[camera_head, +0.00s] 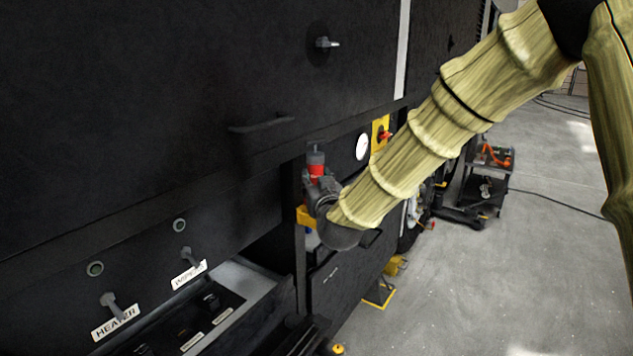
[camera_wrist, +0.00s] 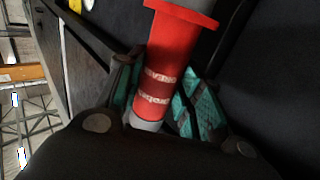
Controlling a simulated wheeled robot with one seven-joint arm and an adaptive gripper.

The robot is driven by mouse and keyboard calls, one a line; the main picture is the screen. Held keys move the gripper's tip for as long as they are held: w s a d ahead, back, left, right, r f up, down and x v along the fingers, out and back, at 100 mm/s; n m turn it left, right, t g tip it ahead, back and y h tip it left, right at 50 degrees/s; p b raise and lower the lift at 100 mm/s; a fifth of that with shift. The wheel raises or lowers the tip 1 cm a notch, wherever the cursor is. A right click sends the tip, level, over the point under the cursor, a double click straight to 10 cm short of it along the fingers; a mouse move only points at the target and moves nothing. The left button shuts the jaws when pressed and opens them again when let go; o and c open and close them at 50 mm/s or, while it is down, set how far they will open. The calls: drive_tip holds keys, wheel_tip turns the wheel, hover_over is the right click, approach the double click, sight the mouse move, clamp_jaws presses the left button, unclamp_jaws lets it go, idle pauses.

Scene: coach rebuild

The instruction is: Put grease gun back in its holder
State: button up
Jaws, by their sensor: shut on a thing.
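The grease gun (camera_wrist: 168,65) shows large in the wrist view as a red cylinder with a flange, pale lettered bands and a grey end. My gripper (camera_wrist: 158,100) is shut on it, with teal-padded fingers on both sides of the red body. In the head view the grease gun (camera_head: 316,166) stands roughly upright, red with a grey top, in front of the dark coach side. My gripper (camera_head: 318,190) is there at the end of my arm, partly hidden by my wrist. I cannot make out the holder for certain.
The dark coach panel (camera_head: 200,90) fills the left, with a handle (camera_head: 262,125) and a knob (camera_head: 325,43). An open compartment (camera_head: 215,310) lies below, near HEATER and WIPER labels. A tool cart (camera_head: 485,180) stands at right. Bare floor (camera_head: 470,290) lies to the right.

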drive_tip(key=shift+f+b, duration=0.6)
drive_tip(key=shift+f, duration=0.3)
idle(0.5)
drive_tip(key=o, duration=1.2)
drive_tip(key=shift+f, duration=0.1)
drive_tip(key=shift+s, duration=0.1)
